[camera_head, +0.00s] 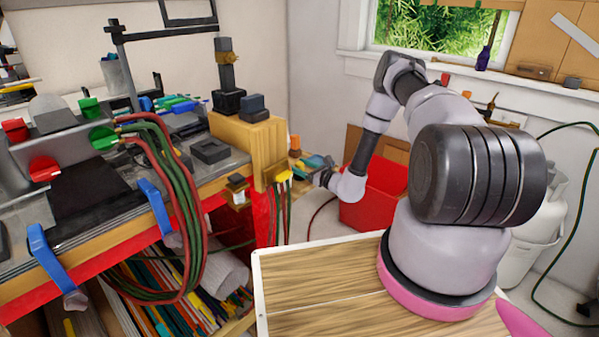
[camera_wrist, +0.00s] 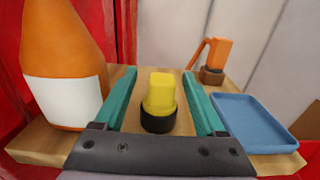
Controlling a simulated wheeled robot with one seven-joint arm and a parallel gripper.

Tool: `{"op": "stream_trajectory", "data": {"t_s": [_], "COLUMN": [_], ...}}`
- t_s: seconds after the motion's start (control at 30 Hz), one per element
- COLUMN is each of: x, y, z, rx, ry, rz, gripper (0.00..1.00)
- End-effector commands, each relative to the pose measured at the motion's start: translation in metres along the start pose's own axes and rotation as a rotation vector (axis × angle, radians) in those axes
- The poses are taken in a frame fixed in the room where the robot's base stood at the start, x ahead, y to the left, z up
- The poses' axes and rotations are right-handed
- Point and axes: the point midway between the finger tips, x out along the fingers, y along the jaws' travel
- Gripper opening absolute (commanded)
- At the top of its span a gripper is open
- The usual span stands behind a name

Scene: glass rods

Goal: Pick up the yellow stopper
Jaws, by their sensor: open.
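The yellow stopper (camera_wrist: 160,92) stands upright in a round black base (camera_wrist: 158,120) on a wooden shelf, in the wrist view. My gripper (camera_wrist: 158,74) is open, with one teal finger to the left of the stopper and one to its right. Gaps show on both sides, and neither finger appears to touch it. In the head view my gripper (camera_head: 316,176) is small, at the right end of the workbench. I cannot make out the stopper for certain there.
An orange bottle (camera_wrist: 66,60) with a white label stands close beside the left finger. A blue tray (camera_wrist: 255,122) lies right of the right finger. An orange block (camera_wrist: 217,53) in a brown base is behind. A red bin (camera_head: 372,205) stands on the floor.

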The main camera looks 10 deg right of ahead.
Motion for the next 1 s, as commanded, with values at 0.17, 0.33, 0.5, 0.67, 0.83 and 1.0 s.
{"op": "stream_trajectory", "data": {"t_s": [0.17, 0.33, 0.5, 0.67, 0.83, 1.0], "x": [0.026, 0.034, 0.034, 0.033, 0.033, 0.033], "y": [-0.002, -0.002, -0.002, -0.002, -0.002, -0.002], "z": [0.003, 0.003, 0.003, 0.003, 0.003, 0.004], "rx": [-0.001, 0.001, 0.001, 0.000, 0.000, 0.000], "ry": [-0.001, 0.000, 0.000, 0.000, 0.000, 0.000], "rz": [0.001, 0.001, 0.000, 0.000, 0.000, 0.000], "gripper": [0.72, 0.72, 0.69, 0.07, 0.00, 0.00]}}
